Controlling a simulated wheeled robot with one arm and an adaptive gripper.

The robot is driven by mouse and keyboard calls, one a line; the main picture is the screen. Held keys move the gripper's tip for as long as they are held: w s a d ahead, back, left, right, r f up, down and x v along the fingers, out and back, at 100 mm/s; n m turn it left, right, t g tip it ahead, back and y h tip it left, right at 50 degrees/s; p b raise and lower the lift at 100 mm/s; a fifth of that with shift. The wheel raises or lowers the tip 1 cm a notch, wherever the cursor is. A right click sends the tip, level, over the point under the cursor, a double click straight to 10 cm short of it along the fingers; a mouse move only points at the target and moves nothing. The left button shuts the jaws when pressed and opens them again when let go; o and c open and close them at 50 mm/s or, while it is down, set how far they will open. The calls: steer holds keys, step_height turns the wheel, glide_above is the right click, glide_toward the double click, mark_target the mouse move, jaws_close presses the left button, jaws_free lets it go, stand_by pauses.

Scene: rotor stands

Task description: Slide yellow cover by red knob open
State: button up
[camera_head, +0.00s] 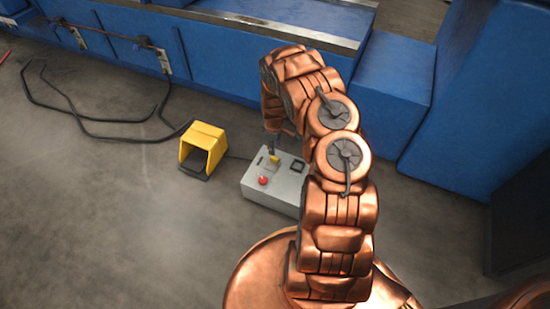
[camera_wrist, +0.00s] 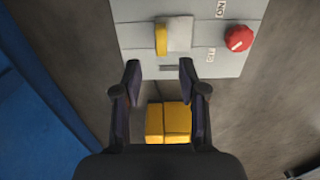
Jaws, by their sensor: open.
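A grey control box (camera_head: 285,192) stands on the floor; its top face fills the upper middle of the wrist view (camera_wrist: 135,35). A small yellow cover (camera_wrist: 161,40) sits on it, beside a pale square plate (camera_wrist: 179,34); it also shows in the head view (camera_head: 274,160). A round red knob (camera_wrist: 239,38) with a white mark is to the right of the cover, and in the head view (camera_head: 263,181) it is nearer to me. My gripper (camera_wrist: 159,68) is open and empty, its fingers apart, just below the cover in the wrist view. Contact cannot be told.
A yellow foot pedal housing (camera_head: 203,148) stands left of the box; it shows between my fingers in the wrist view (camera_wrist: 168,122). A black cable (camera_head: 95,120) lies on the floor farther left. Blue machinery (camera_head: 225,55) stands behind. The floor in front left is clear.

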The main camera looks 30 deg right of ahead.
mark_target(275, 158)
step_height(275, 158, down, 7)
steer(key=shift+f+b, duration=0.1)
steer(key=shift+b, duration=1.15)
jaws_close()
